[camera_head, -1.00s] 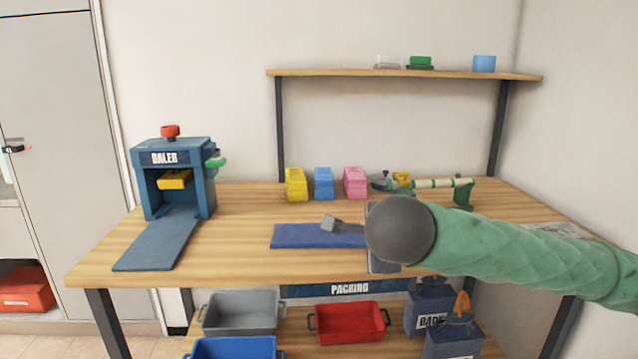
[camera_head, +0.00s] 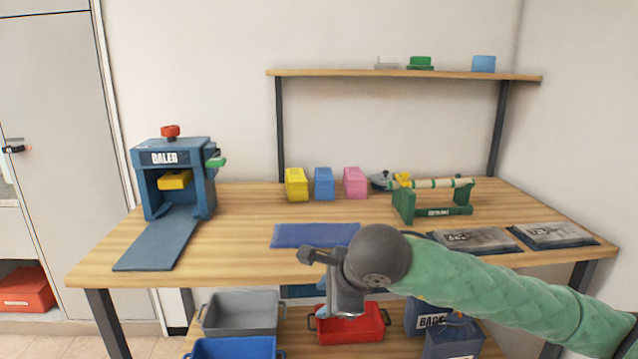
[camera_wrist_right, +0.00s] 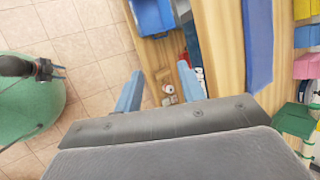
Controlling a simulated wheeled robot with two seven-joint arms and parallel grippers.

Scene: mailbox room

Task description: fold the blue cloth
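The blue cloth (camera_head: 300,236) lies flat on the tabletop as a long rectangle, near the middle of the table. Its right end is close behind my right wrist in the head view. It also shows in the right wrist view as a blue strip (camera_wrist_right: 258,40). My right gripper (camera_head: 322,284) is in front of the cloth, around the table's front edge, apart from the cloth. In the right wrist view its two blue-grey fingers (camera_wrist_right: 160,72) stand apart with nothing between them.
A blue baler (camera_head: 180,190) stands at the left. Yellow, blue and pink blocks (camera_head: 324,184) stand behind the cloth. A green roller stand (camera_head: 432,198) and two grey trays (camera_head: 474,240) are at the right. Bins, including a grey one (camera_head: 240,313), sit below.

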